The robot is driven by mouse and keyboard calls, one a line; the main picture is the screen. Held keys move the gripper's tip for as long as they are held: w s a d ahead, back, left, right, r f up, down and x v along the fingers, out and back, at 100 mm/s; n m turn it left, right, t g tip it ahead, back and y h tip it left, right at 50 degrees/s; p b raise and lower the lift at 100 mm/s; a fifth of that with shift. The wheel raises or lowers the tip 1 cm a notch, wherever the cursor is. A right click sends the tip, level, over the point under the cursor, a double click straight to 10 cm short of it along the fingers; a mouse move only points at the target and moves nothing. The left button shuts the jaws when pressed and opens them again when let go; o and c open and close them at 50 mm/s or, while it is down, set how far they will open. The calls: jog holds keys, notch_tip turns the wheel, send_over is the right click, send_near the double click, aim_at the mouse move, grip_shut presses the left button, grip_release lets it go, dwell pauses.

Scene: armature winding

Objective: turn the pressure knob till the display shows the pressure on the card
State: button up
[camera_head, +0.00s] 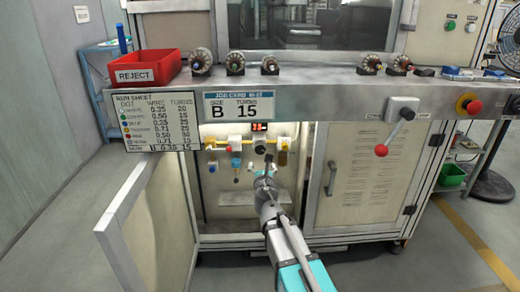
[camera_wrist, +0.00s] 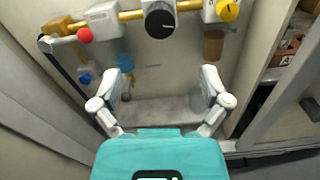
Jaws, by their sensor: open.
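The black knob (camera_wrist: 160,20) sits on the yellow pipe at the top of the wrist view. It also shows inside the open cabinet in the head view (camera_head: 260,147). My gripper (camera_wrist: 167,78) is open and empty, its fingers apart and below the knob, not touching it. In the head view my gripper (camera_head: 267,168) reaches into the cabinet. The small red-lit display (camera_head: 259,127) is above the knob; its digits are too small to read surely. The job card (camera_head: 239,105) reads size B, turns 15. I cannot make out a pressure on any card.
A red knob (camera_wrist: 85,35), a blue knob (camera_wrist: 84,79) and a yellow knob (camera_wrist: 228,10) are near the black knob. The open cabinet door (camera_head: 150,215) stands at left. A red reject bin (camera_head: 146,67) and several armatures stand on the bench above.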

aim_at(260, 150)
jog(key=w, duration=1.3)
jog(key=c, duration=1.1)
jog(key=shift+c, duration=0.2)
jog(key=shift+m, duration=0.3)
jog(key=m, duration=0.5)
jog(key=shift+m, duration=0.4)
jog(key=m, duration=0.5)
jog(key=shift+m, duration=0.3)
